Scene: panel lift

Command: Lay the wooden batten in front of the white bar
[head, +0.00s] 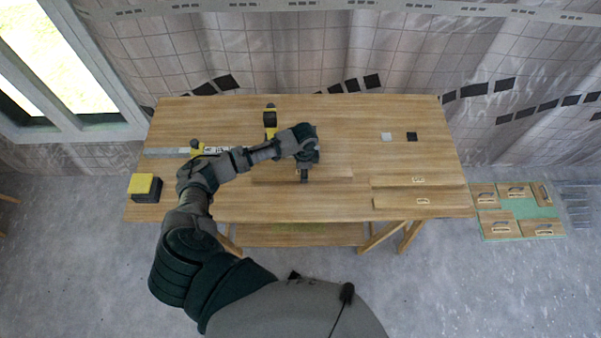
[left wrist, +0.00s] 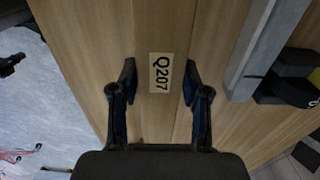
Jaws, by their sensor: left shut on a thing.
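The wooden batten (head: 335,173) lies lengthwise left to right near the middle of the workbench, nearer the front than the white bar (head: 165,153). My left gripper (head: 304,176) is shut on it. In the left wrist view the batten (left wrist: 161,25) carries a "Q207" label, and the fingers of my left gripper (left wrist: 160,82) stand on either side of it. There the white bar (left wrist: 262,50) runs to the right, apart from the batten. My left arm hides part of the bar in the head view. I cannot tell whether the batten touches the bench. My right gripper is not in view.
A yellow-topped block (head: 145,187) sits at the bench's left end. Two labelled boards (head: 400,183) (head: 400,202) lie at the right front. White (head: 386,137) and black (head: 411,137) squares lie behind them.

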